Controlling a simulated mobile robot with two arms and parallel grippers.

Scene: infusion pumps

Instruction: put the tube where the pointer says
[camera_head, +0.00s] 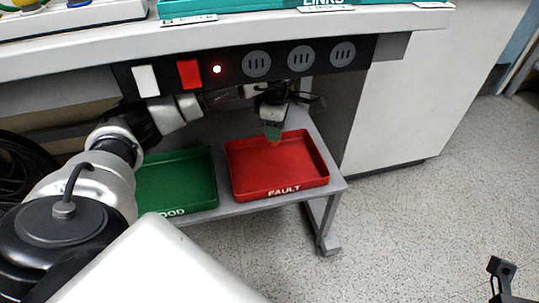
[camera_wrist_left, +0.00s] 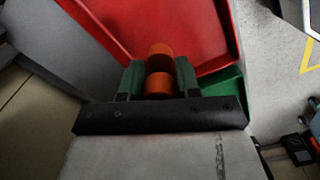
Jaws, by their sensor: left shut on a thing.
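My left gripper (camera_head: 272,131) hangs above the back part of the red tray (camera_head: 308,181), which is marked FAULT. In the left wrist view, its green-padded fingers (camera_wrist_left: 159,78) are shut on an orange tube (camera_wrist_left: 158,85). Only a small orange bit of the tube (camera_head: 275,143) shows below the fingers in the head view. The green tray (camera_head: 180,180), its label partly hidden by my arm, stands left of the red tray. I cannot make out a pointer. My right gripper (camera_head: 502,272) shows at the lower right, its jaws unclear.
Both trays sit on a low grey shelf (camera_head: 250,205) under the white bench (camera_head: 400,30). The black panel above has a white switch (camera_head: 145,81), a red switch (camera_head: 189,74) and several sockets. A white cabinet (camera_head: 420,105) stands right; speckled floor there is open.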

